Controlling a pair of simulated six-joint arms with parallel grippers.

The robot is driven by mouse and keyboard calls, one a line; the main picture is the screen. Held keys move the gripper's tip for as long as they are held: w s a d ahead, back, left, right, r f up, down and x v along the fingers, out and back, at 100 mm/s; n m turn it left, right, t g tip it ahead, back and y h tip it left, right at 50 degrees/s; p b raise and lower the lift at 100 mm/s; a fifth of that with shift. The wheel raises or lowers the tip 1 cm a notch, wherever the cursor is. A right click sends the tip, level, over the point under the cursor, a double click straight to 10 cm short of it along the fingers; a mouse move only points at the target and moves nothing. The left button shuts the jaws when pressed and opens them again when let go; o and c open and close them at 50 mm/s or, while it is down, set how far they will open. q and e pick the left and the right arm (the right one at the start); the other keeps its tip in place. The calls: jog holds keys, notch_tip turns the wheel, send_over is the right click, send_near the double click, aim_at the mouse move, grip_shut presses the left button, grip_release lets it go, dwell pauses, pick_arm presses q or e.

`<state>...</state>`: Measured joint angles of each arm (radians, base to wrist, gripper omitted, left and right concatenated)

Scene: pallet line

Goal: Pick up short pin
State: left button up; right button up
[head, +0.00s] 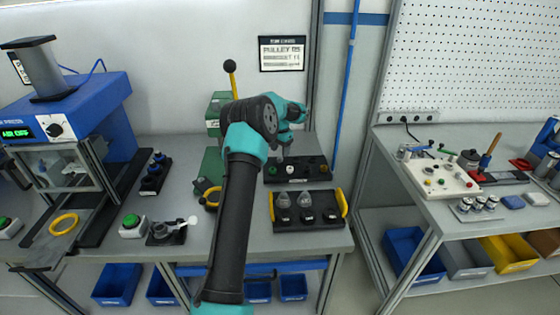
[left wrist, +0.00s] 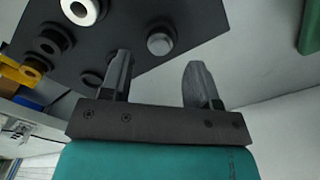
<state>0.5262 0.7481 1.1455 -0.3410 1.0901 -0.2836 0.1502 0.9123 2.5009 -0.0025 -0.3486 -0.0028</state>
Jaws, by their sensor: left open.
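My left gripper (head: 282,155) is above the back left part of a small black board (head: 292,179) on the bench. The board carries a green, a white and some dark round pieces. In the left wrist view the open, empty jaws (left wrist: 158,70) point towards the same dark board (left wrist: 120,38). A short grey round pin (left wrist: 160,41) stands on it, just beyond the gap between the fingers and apart from them. A white ring-topped piece (left wrist: 83,11) and several black round pieces stand further left. I cannot tell for sure which is the short pin. My right gripper is not in view.
A black tray (head: 310,222) with yellow handles and clear-topped parts stands in front of the board. A green machine (head: 213,165) with a black-knobbed lever stands to the left. A blue press (head: 85,105) is further left. A second bench (head: 425,200) is at right, across a gap.

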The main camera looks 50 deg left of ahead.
aim_at(280, 157)
pick_arm(q)
jog(key=shift+f, duration=1.9)
jog(key=shift+c, duration=0.4)
jog(key=c, duration=1)
jog(key=shift+o, duration=0.2)
jog(key=shift+r, duration=0.1)
jog(key=shift+s+r, duration=0.1)
jog(key=shift+r, duration=1.7)
jog(key=s+d+r, duration=0.1)
jog(key=s+d, duration=0.9)
jog(key=d, duration=0.2)
jog(key=shift+s+r, duration=0.15)
jog(key=shift+s, duration=0.1)
